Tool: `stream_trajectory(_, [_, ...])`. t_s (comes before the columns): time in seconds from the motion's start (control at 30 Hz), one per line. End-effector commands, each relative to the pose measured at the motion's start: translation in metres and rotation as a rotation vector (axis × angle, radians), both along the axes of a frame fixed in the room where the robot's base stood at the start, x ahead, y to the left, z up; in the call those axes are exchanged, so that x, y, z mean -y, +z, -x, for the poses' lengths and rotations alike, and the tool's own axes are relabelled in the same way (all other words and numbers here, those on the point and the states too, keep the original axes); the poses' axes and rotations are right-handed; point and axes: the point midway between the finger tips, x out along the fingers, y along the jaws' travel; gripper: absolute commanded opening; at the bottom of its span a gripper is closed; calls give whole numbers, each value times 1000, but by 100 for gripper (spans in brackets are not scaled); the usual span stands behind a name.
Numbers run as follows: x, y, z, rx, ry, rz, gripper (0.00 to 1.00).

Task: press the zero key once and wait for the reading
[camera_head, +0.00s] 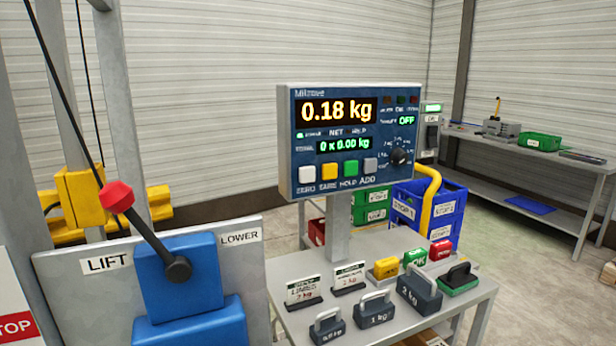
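The scale indicator (350,140) stands on a grey post above a small table. Its main display (336,110) reads 0.18 kg in orange. A smaller green line below it reads 0 x 0.00 kg. The white zero key (306,174) is at the left end of the key row, labelled ZERO. To its right are the yellow TARE key (328,172), the green HOLD key (350,168) and the grey ADD key (370,166). Nothing touches the keys. My gripper is not in view.
A blue lever box with a red-knobbed lever (116,196) stands at left, between LIFT and LOWER signs. The small table (300,326) holds several weights, cards and coloured blocks. Blue and green crates (440,212) stand behind it. A workbench (540,146) is at right.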

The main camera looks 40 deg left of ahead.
Motion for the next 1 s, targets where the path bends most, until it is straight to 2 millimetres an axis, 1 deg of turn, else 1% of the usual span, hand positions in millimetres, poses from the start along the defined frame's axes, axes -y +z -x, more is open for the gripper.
stream_trajectory(0.47, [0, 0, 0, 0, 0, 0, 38])
stream_trajectory(0.7, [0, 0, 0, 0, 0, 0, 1])
stream_trajectory(0.73, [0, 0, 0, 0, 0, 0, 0])
stream_trajectory(1.0, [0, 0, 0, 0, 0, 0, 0])
